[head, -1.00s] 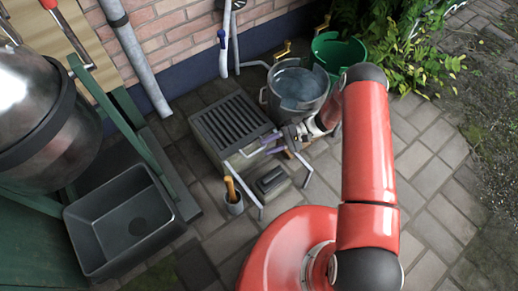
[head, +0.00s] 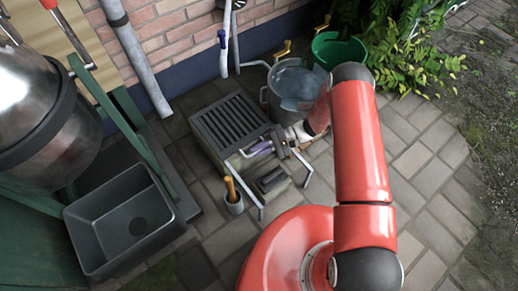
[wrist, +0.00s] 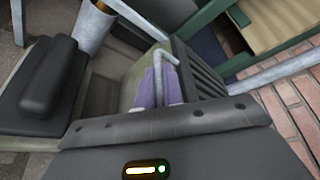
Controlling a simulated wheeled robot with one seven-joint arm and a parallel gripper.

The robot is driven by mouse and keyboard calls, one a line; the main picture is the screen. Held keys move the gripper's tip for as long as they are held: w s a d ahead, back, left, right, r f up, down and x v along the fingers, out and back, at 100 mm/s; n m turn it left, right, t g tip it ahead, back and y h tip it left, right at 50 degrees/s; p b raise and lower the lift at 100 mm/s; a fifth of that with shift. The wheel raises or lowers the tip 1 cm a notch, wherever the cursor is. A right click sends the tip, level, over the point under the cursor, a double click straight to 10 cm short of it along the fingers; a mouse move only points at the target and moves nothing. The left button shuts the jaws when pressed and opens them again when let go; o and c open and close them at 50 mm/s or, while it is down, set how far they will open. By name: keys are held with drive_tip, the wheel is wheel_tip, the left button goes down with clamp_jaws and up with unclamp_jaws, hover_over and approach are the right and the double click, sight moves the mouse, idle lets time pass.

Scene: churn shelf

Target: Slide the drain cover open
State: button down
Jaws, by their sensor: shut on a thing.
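The drain cover is a dark slatted grate (head: 238,121) on top of a low stone-like box on the paving. It also shows in the wrist view (wrist: 205,78). A pale grey bent bar handle (head: 247,153) stands at its near side; the bar also shows in the wrist view (wrist: 167,56). My gripper (head: 262,147) reaches in from the right, beside the grate's near edge. Its purple fingers (wrist: 156,88) are shut on the bar handle. The exact contact is partly hidden by the fingers.
A grey metal pot (head: 293,85) stands behind the box, with a green bucket (head: 340,50) beyond. A dark block (head: 271,180) and a small cup with orange-handled tools (head: 234,203) are in front. A black basin (head: 125,220) stands left. Paving at right is clear.

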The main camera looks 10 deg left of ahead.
drive_tip(key=s+d, duration=0.2)
drive_tip(key=d, duration=0.1)
drive_tip(key=s+d, duration=0.3)
drive_tip(key=shift+s+d+p, duration=0.15)
drive_tip(key=shift+d+p, duration=0.05)
drive_tip(key=shift+p, duration=0.2)
drive_tip(key=c, duration=1.5)
unclamp_jaws()
drive_tip(key=v, duration=0.7)
drive_tip(key=shift+w+d, duration=0.25)
drive_tip(key=shift+d, duration=0.05)
